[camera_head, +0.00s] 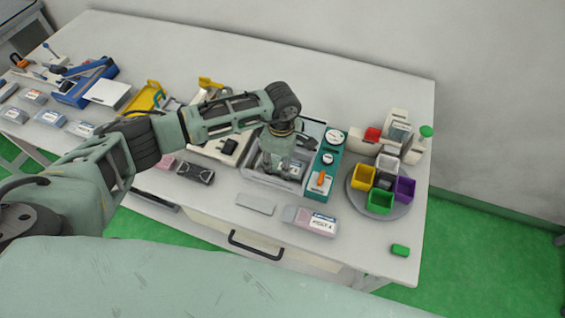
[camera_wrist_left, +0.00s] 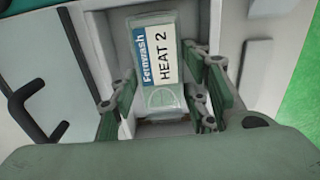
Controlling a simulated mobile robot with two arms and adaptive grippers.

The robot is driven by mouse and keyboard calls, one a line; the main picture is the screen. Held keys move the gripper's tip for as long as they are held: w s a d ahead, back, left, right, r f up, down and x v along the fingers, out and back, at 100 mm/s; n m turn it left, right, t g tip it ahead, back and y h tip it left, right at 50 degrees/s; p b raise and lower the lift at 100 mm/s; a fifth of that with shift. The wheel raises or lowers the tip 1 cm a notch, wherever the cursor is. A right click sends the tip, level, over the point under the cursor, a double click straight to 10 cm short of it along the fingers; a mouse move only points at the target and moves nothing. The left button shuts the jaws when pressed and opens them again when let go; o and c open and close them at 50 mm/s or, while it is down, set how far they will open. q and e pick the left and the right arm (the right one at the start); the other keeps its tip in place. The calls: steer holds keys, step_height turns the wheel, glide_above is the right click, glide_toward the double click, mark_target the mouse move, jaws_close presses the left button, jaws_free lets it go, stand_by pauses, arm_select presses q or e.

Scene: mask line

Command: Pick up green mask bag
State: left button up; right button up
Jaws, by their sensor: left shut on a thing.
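A mask bag (camera_wrist_left: 150,60) labelled "Fernwash HEAT 2" sits between my left gripper's green fingers in the left wrist view. It looks grey-green with a white and blue label. My left gripper (camera_wrist_left: 160,100) is shut on its near part; its far end sticks out past the fingers. In the head view my left gripper (camera_head: 283,158) points down into a grey open-topped unit (camera_head: 252,179) at the middle of the table, with part of the bag (camera_head: 293,170) showing beside the fingers. I cannot tell whether the bag still touches the unit's floor. My right gripper is not in view.
A teal control panel (camera_head: 327,160) stands just right of the unit. Farther right is a round tray (camera_head: 364,207) with coloured cups. A pink-ended bag (camera_head: 310,220) and a grey plate (camera_head: 256,204) lie in front. Several bags (camera_head: 83,128) lie at left. The back table strip is clear.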

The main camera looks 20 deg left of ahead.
arm_select(q)
steer(key=shift+w+r+b, duration=0.1)
steer(key=shift+r+b, duration=0.2)
steer(key=shift+r, duration=0.15)
step_height(320, 180, up, 2)
steer(key=shift+r+b, duration=0.25)
steer(key=shift+b, duration=0.55)
steer(key=s+d+r+b, duration=0.2)
steer(key=s+d+r, duration=0.2)
steer(key=d+r, duration=0.7)
steer(key=shift+r, duration=0.8)
